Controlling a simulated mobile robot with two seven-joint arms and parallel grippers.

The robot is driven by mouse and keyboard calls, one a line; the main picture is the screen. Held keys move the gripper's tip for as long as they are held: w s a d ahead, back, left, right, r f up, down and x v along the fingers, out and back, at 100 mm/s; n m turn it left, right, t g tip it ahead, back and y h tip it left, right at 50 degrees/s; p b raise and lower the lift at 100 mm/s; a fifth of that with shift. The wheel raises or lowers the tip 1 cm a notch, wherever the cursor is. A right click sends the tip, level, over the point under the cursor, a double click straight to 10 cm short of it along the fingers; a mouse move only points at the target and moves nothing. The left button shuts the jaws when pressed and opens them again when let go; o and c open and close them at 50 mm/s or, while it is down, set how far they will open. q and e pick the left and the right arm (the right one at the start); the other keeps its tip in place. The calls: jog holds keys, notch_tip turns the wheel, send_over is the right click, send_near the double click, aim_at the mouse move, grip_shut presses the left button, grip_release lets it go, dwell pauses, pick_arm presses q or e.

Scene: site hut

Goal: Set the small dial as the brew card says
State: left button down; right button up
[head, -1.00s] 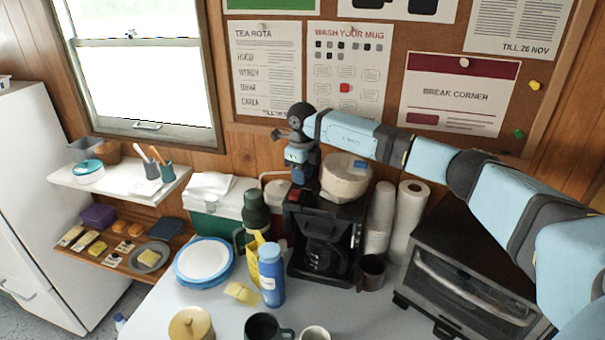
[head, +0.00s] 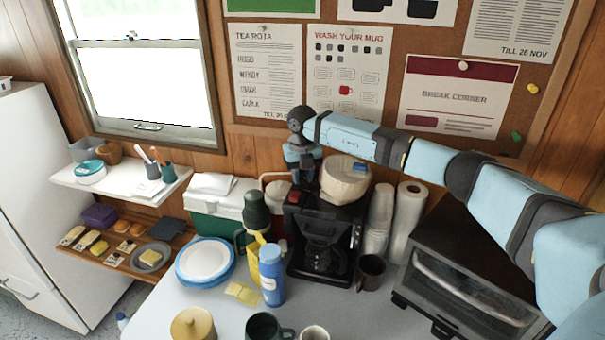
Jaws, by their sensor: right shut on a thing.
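The black coffee machine (head: 343,236) stands at the back of the table, with a glass jug in its lower bay. My right gripper (head: 303,179) points down at the back left of the machine's top, behind a red patch (head: 298,197). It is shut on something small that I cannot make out. The small dial cannot be told apart in this view. No card can be read as the brew card; a yellow paper-like piece (head: 243,293) lies on the table, its writing too small to read. My left gripper is out of view.
A blue bottle (head: 271,275) and a dark green flask (head: 256,212) stand left of the machine. A dark mug (head: 371,271), paper cups (head: 377,222), a paper roll (head: 407,220) and a toaster oven (head: 468,280) stand to its right. A pale filter stack (head: 345,180) is close beside the gripper.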

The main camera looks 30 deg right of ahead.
aim_at(302, 177)
jog(key=shift+r+m+p, duration=0.1)
jog(key=shift+m+p, duration=0.2)
jog(key=shift+m, duration=1.3)
jog(key=o, duration=0.9)
notch_tip(302, 177, up, 14)
jog(key=shift+f+b, duration=0.1)
jog(key=shift+b, duration=0.75)
